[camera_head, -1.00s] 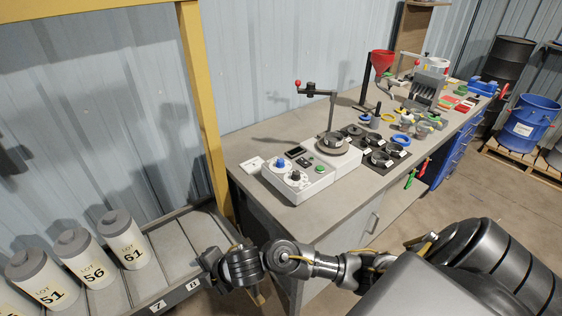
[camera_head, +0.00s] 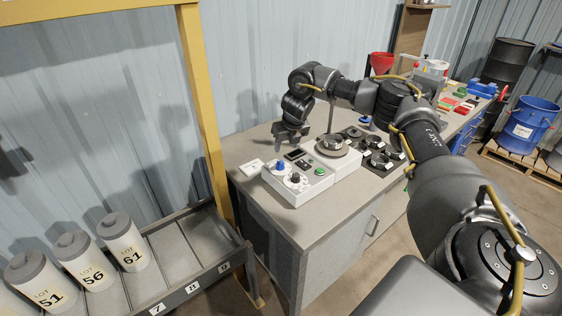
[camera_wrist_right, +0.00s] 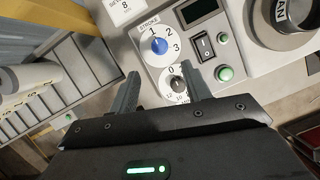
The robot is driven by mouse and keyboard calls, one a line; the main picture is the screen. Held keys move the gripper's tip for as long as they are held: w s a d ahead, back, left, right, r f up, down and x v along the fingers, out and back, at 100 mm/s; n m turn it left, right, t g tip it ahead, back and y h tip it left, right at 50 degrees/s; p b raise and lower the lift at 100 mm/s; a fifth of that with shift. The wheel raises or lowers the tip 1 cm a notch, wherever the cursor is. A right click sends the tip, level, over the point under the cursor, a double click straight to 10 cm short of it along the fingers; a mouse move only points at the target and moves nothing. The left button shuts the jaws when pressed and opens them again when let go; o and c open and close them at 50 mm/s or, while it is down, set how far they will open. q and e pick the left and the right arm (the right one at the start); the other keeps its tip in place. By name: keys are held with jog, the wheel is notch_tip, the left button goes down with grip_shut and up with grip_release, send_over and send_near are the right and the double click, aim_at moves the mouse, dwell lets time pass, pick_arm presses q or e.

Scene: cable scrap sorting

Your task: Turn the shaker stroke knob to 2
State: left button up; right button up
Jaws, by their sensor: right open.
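The shaker control box (camera_head: 300,190) stands on the near left end of the bench. Its blue stroke knob (camera_head: 281,168) shows in the right wrist view (camera_wrist_right: 159,46) under the word STROKE, with the figures 1, 2 and 3 around it. The knob's pointer is too small to read surely. My right gripper (camera_head: 290,143) hangs above the back of the box, pointing down. In the wrist view its two fingers are apart and empty (camera_wrist_right: 160,80), with the blue knob beyond their tips and not between them. My left gripper is out of view.
A dark dial (camera_wrist_right: 178,85) sits close to the stroke knob. A rocker switch (camera_wrist_right: 204,46), a green button (camera_wrist_right: 225,73) and a display are to its right. A round sieve (camera_head: 333,143) stands behind the box. Lot canisters (camera_head: 122,241) stand on the left rack.

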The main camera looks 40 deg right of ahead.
aim_at(280, 162)
jog(key=p+x, duration=0.2)
jog(key=x, duration=0.9)
jog(key=shift+w+p, duration=0.15)
jog(key=shift+p, duration=0.15)
jog(key=c, duration=1)
